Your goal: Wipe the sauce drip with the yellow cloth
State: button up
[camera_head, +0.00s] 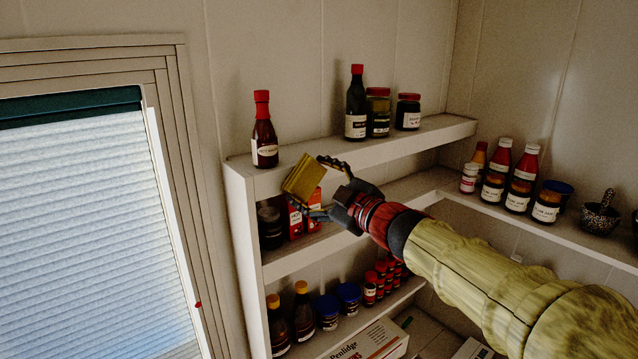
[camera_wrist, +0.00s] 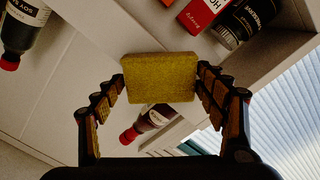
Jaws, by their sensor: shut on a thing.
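The yellow cloth (camera_head: 301,177) is a folded, thick rectangular pad. My gripper (camera_head: 314,186) is shut on it and holds it up in front of the upper shelf's front edge, near its left end. In the wrist view the cloth (camera_wrist: 160,78) sits squarely between the two fingers of my gripper (camera_wrist: 161,80). A red-capped sauce bottle (camera_head: 264,132) stands on the upper shelf, just left of and above the cloth. No sauce drip can be made out for certain; the cloth and gripper cover part of the shelf front. A tiny red spot (camera_head: 198,304) shows on the window trim.
The upper shelf (camera_head: 425,135) also holds a dark bottle (camera_head: 356,105) and jars (camera_head: 408,112). Red boxes (camera_head: 312,205) and a dark jar (camera_head: 270,225) stand on the shelf below, close behind my gripper. The window (camera_head: 85,230) is at left.

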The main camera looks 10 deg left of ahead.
aim_at(291, 186)
jog(key=shift+s+a+b, duration=0.7)
jog(key=shift+s+a, duration=0.85)
jog(key=shift+s, duration=0.25)
jog(key=shift+p+v, duration=0.45)
jog(key=shift+v, duration=2.55)
jog(key=v, duration=0.3)
jog(key=shift+p, duration=0.35)
